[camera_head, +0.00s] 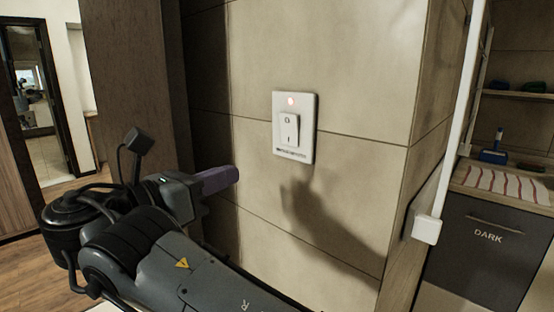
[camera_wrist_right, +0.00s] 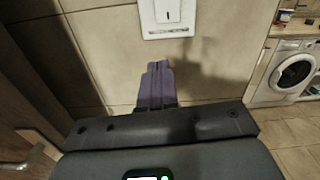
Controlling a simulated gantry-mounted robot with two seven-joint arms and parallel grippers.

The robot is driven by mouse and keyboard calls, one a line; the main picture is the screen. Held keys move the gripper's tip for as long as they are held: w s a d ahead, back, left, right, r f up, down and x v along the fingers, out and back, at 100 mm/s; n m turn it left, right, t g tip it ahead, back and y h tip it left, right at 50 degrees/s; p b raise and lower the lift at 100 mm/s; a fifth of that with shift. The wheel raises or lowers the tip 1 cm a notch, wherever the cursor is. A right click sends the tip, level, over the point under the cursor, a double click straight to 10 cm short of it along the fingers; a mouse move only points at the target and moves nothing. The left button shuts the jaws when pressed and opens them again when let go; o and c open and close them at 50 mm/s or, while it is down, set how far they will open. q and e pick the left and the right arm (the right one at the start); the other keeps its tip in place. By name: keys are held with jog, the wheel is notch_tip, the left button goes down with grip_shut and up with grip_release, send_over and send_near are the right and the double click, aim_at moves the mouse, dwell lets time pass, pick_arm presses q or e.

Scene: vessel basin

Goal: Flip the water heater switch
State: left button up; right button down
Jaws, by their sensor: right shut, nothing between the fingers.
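The water heater switch (camera_head: 289,129) is a white rocker in a white wall plate (camera_head: 307,103), with a lit red light above the rocker. The plate is on a beige tiled wall. In the right wrist view the lower part of the plate (camera_wrist_right: 167,31) shows at the top edge, beyond the fingertips. My right gripper (camera_head: 236,174) has purple fingers, shut and empty, left of and lower than the switch in the head view. Its fingers (camera_wrist_right: 158,66) point toward the wall below the plate and appear apart from it. My left gripper is not in view.
The tiled wall (camera_head: 340,200) around the switch is clear. A dark cabinet (camera_head: 487,250) and shelves are farther right. The right wrist view shows a washing machine (camera_wrist_right: 290,72).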

pick_arm(q)
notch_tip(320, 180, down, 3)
jog(key=shift+b, duration=0.95)
pick_arm(e)
jog(key=s+r+m, duration=0.1)
jog(key=s+r, duration=0.2)
jog(key=r, duration=0.2)
jog(key=shift+s+a+t+h, duration=0.25)
jog(key=shift+s+t+h, duration=0.05)
jog(key=shift+t+h, duration=0.1)
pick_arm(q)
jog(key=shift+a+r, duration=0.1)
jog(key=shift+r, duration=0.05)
pick_arm(e)
jog(key=shift+w+r, duration=0.1)
jog(key=shift+r, duration=0.05)
